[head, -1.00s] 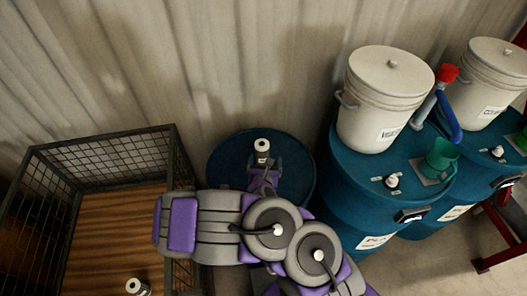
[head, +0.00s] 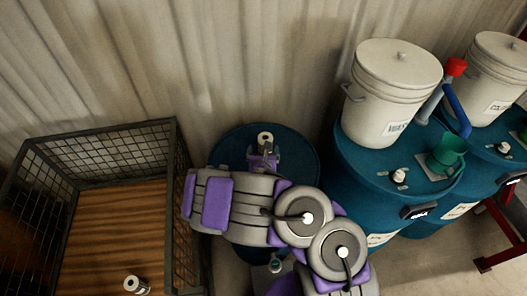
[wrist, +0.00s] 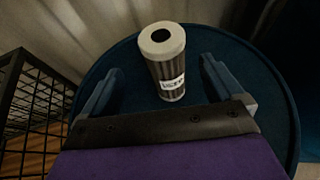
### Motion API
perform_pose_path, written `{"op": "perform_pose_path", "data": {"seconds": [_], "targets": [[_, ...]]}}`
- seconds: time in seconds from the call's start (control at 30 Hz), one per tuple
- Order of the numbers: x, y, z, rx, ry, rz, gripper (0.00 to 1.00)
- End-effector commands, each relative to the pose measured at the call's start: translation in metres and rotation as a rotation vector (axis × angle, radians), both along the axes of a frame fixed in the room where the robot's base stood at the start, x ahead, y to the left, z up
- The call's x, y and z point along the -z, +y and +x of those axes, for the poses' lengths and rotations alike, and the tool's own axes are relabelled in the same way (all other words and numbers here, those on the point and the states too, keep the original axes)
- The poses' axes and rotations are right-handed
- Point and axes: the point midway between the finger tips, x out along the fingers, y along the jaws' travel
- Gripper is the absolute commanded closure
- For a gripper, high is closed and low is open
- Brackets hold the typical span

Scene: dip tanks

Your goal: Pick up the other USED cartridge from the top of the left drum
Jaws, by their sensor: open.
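The cartridge (wrist: 170,72) stands upright on top of the left drum (wrist: 262,75) in the wrist view. It is a pleated cylinder with white end caps and a label that I cannot read for certain. In the head view the cartridge (head: 265,140) shows its white top beyond my gripper (head: 264,161) on the blue left drum (head: 300,150). My gripper is open; in the wrist view its fingers (wrist: 160,88) stand on either side of the cartridge with gaps, apart from it. Another cartridge (head: 136,285) stands in the mesh crate at the lower left.
The mesh crate (head: 100,128) with a wooden floor stands left of the drum. To the right, a blue drum (head: 365,200) carries a white bucket (head: 390,90) and a green jug (head: 446,155). A corrugated wall (head: 230,60) runs behind everything.

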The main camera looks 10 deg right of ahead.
Motion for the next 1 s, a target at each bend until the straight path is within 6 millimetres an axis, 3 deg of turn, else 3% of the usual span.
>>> {"op": "perform_pose_path", "data": {"seconds": [0.23,0.57,0.8,1.0], "targets": [[0.012,-0.014,0.025,0.004,-0.002,0.008,0.06],[0.016,-0.010,0.040,0.000,-0.004,0.002,0.06],[0.024,-0.014,0.070,0.003,-0.003,0.006,0.06],[0.029,-0.020,0.084,0.003,-0.002,0.006,0.06]]}}
